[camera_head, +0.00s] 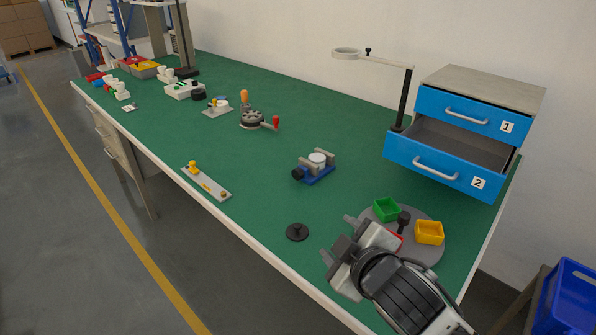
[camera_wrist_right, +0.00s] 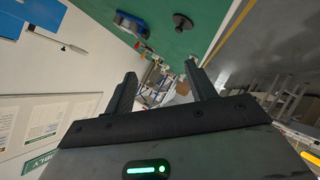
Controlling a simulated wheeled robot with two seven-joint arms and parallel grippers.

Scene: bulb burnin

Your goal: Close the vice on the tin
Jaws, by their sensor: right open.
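The vice (camera_head: 318,177) stands on the green bench right of centre in the head view, with a blue base, grey jaws and a dark knob (camera_head: 297,173) on its left end. The tin (camera_head: 318,158), round with a white top, sits between the jaws. I cannot tell whether both jaws touch it. My right gripper (camera_head: 338,238) is open and empty near the front edge, closer to the camera than the vice and apart from it. Its fingers also show in the right wrist view (camera_wrist_right: 161,78), where a blue object (camera_wrist_right: 131,24), probably the vice, lies beyond them. My left gripper is not in view.
A black disc with a peg (camera_head: 297,232) lies left of my right gripper. A grey turntable (camera_head: 433,254) with green (camera_head: 386,209) and yellow (camera_head: 429,232) bins is at right. The blue drawer unit (camera_head: 438,163) has its lower drawer open. Bench around the vice is clear.

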